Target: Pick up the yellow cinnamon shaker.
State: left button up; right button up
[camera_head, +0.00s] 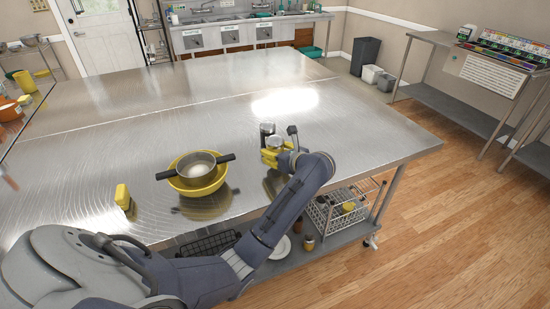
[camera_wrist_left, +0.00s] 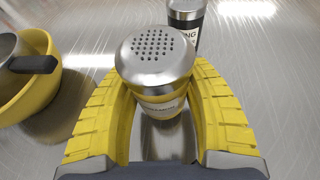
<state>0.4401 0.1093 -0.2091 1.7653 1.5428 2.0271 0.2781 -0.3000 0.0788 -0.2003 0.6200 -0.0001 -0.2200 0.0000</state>
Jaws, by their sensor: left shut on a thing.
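The cinnamon shaker (camera_wrist_left: 156,75) has a silver lid with several holes and a yellowish label, partly hidden by the fingers. It stands between the yellow fingers of my left gripper (camera_wrist_left: 160,125), which are shut on it from both sides. In the head view the shaker's silver top (camera_head: 275,142) shows at my left gripper (camera_head: 276,154), over the right part of the metal table. I cannot tell whether its base touches the table. My right gripper is not in view.
A dark shaker (camera_wrist_left: 187,24) stands just beyond the held one; it also shows in the head view (camera_head: 267,131). A yellow bowl (camera_head: 200,187) with a dark-handled metal sieve or pan (camera_head: 196,163) sits to the left. A small yellow object (camera_head: 123,196) stands farther left. The table's far part is clear.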

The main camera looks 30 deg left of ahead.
pick_arm(q)
notch_tip(320, 180, up, 17)
dwell(0.4)
jog(key=shift+r, duration=0.1)
jog(key=o, duration=0.6)
jog(key=c, duration=0.8)
jog(key=shift+c, duration=0.2)
